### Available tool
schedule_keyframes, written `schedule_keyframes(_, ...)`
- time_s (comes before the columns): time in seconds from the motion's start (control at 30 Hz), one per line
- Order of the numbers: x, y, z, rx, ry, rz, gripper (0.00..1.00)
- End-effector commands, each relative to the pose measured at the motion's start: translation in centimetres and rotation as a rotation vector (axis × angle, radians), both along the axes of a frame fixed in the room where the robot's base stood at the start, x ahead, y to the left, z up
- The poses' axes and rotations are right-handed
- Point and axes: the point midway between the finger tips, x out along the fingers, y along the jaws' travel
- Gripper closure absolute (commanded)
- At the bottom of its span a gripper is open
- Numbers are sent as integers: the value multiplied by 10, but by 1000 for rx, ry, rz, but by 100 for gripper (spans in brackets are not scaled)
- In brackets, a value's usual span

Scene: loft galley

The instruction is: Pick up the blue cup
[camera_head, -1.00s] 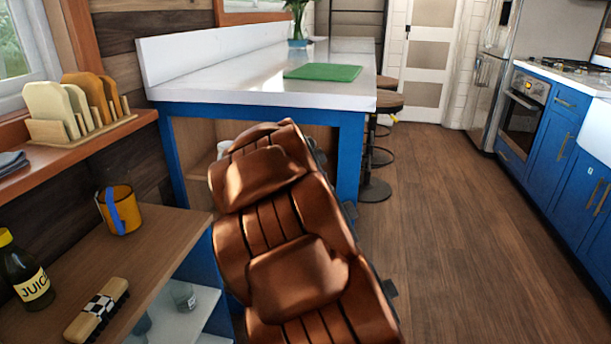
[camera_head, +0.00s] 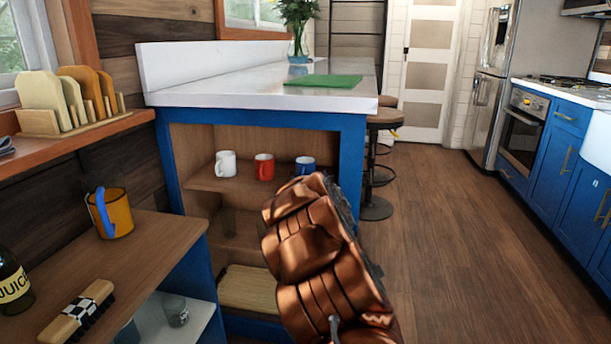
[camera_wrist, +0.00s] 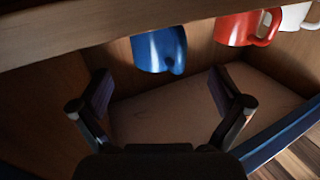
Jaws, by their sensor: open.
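The blue cup (camera_head: 306,165) stands at the right end of a row on the upper shelf under the island, beside a red cup (camera_head: 264,167) and a white cup (camera_head: 226,163). In the wrist view, which looks upside down, the blue cup (camera_wrist: 158,48) is at the top centre, with the red cup (camera_wrist: 245,26) to its right. My gripper (camera_wrist: 160,95) is open and empty, its two fingers spread. The cup lies beyond the fingertips in that picture, apart from them. In the head view my arm hides the gripper.
The shelf (camera_head: 205,182) is framed by a blue island post (camera_head: 349,170) just right of my arm. The floor at right is clear.

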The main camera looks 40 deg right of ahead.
Motion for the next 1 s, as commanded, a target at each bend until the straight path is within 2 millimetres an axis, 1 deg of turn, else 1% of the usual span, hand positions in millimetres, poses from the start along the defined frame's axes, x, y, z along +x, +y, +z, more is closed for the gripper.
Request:
schedule_keyframes(0.27,10,-7,-2,-1,1,0,0)
schedule_keyframes(0.6,31,-24,-8,1,2,-1,0)
schedule_keyframes(0.73,40,-28,-5,-1,0,2,0)
schedule_keyframes(1.0,48,-34,-6,2,3,-1,0)
